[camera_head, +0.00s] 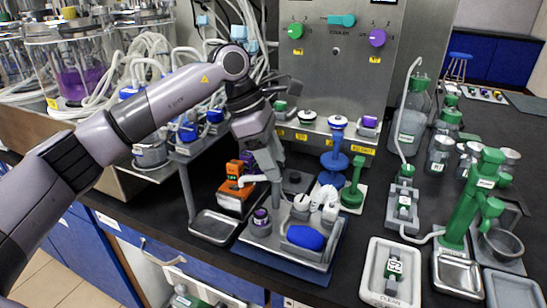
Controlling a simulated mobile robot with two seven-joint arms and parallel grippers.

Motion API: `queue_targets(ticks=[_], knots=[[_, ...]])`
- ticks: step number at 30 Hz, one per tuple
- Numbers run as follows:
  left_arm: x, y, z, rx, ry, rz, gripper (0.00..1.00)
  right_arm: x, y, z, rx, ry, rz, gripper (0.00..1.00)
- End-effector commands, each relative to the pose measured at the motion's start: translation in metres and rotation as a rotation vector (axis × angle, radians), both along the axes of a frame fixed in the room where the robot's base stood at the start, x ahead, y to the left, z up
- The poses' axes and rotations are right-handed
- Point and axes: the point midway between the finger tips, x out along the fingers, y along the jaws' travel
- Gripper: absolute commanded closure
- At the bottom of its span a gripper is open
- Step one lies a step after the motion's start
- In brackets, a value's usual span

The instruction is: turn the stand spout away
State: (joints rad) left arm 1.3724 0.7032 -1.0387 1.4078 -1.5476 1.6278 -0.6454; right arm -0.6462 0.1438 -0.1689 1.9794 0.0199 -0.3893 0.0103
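My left gripper (272,176) reaches down over the middle of the bench, its fingers pointing at the small equipment below. A short white spout-like piece (250,180) juts out sideways just left of the fingertips, beside an orange block (236,195). I cannot tell whether the fingers touch it, or whether they are open or shut, because the gripper hides part of this spot. I cannot tell for sure that this piece is the stand spout. A green stand (470,200) with side arms stands upright at the right, well apart from my gripper. My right gripper is not in view.
A blue funnel-like piece (336,160) and a green holder (353,190) stand close at the right.

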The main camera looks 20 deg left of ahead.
Motion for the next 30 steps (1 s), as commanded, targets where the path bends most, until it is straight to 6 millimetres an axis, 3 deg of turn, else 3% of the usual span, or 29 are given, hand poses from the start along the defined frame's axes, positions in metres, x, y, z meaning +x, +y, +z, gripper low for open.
queue_targets(ticks=[10,21,30], knots=[[0.000,0.002,0.003,0.001,-0.002,0.003,0.46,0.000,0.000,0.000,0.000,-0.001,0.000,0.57],[-0.005,0.022,0.053,0.001,-0.004,0.004,0.46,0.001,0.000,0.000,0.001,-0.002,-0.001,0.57],[-0.007,0.027,0.066,0.001,0.001,0.001,0.46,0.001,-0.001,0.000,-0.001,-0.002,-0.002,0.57]])
